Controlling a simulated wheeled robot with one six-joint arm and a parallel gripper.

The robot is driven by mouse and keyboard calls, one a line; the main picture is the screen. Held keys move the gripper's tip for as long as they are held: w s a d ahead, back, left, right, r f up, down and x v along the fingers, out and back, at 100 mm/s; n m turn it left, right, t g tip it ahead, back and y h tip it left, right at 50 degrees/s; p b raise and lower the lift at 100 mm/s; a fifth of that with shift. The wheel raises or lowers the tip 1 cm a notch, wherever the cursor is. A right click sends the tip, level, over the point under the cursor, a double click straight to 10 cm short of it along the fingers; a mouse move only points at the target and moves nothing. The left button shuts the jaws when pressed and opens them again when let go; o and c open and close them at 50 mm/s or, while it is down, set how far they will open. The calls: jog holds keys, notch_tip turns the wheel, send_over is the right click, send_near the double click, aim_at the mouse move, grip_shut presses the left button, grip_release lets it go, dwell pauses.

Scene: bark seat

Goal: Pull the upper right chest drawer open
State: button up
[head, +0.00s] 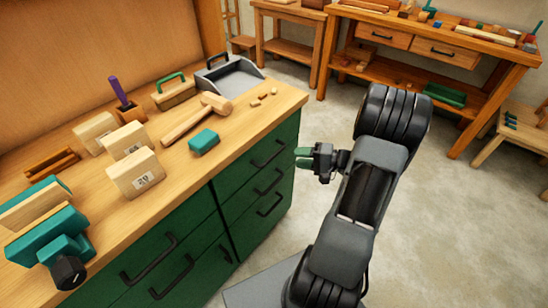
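The green chest under the wooden worktop has a right-hand column of drawers. The upper right drawer (252,150) looks shut, flush with the front, with a dark bar handle (268,155). My gripper (301,158) is just right of the chest's right front edge, at about the handle's height in the picture. Its green-padded fingers point left toward the chest. The two fingertips show a small gap, with nothing between them. They are apart from the handle.
A middle right drawer handle (268,183) and a lower one (270,206) sit below. The worktop (240,135) holds a mallet (197,118), a teal block (204,142), wooden blocks and a grey tray (230,75). The floor (460,220) right of my arm is clear.

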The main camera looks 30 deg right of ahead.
aim_at(274, 154)
jog(key=x, duration=0.9)
jog(key=shift+w+a+f, duration=0.1)
jog(key=shift+a, duration=0.15)
grip_shut()
